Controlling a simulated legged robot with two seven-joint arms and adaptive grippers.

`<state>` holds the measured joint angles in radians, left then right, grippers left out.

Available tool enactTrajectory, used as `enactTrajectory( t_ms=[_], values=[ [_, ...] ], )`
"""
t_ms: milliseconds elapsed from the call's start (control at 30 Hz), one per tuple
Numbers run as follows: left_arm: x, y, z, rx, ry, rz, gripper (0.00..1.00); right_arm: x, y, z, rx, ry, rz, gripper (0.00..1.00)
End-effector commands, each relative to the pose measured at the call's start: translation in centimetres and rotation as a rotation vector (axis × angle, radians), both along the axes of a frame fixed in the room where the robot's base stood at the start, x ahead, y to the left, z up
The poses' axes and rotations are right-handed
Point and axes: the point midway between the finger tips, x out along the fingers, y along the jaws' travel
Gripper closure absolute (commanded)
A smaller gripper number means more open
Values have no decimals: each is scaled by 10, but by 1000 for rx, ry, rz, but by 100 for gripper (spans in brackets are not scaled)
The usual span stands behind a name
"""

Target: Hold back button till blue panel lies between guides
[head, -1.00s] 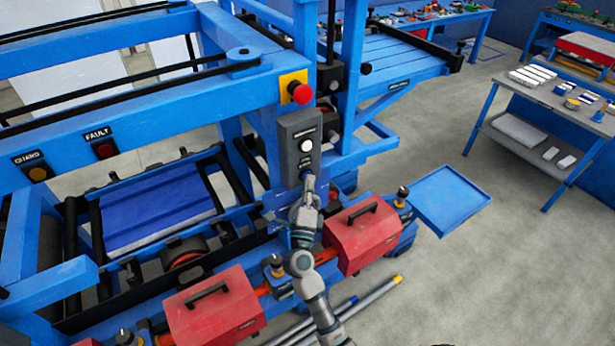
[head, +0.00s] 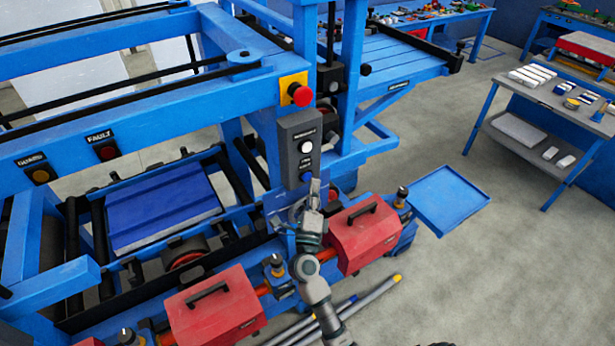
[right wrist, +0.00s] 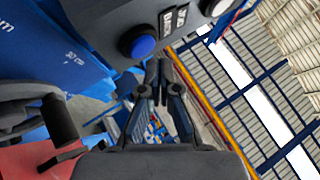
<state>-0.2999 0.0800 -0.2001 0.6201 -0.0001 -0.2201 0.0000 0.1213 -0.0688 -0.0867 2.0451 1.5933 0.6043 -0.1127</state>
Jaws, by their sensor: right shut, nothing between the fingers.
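The blue panel (head: 160,208) lies low in the blue machine frame, between dark bars at its left and right. A grey button box (head: 299,150) on the frame's post carries a white button (head: 306,147) and, below it, a blue button (head: 306,177). My right gripper (head: 315,188) is shut and empty, just below and right of the blue button. In the right wrist view, the blue button (right wrist: 141,44) stands clear of the shut fingertips (right wrist: 158,72), to their upper left. My left gripper is out of view.
A red stop knob (head: 301,95) on a yellow plate sits above the box. Red cases (head: 362,236) with black handles flank my right arm below. A blue tray (head: 450,198) juts out at the right. Open floor lies beyond it.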

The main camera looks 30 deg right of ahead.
Motion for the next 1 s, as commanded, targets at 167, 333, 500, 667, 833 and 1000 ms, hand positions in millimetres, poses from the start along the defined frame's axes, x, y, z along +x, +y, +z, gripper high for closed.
enactTrajectory(
  t_ms=[167, 333, 500, 667, 833, 1000],
  values=[
    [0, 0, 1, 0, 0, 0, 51, -2, 0, 0, -1, 1, 0, 100],
    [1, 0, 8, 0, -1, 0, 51, -18, -1, 1, -1, 1, 0, 100],
    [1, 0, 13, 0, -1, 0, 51, -35, -3, 1, 0, 1, 0, 100],
    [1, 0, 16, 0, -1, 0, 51, -47, -4, 1, 0, 0, 0, 100],
    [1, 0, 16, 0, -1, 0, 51, -50, -4, 0, 0, 0, 0, 100],
    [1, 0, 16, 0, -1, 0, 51, -50, -4, 0, 0, 0, 0, 100]
  ],
)
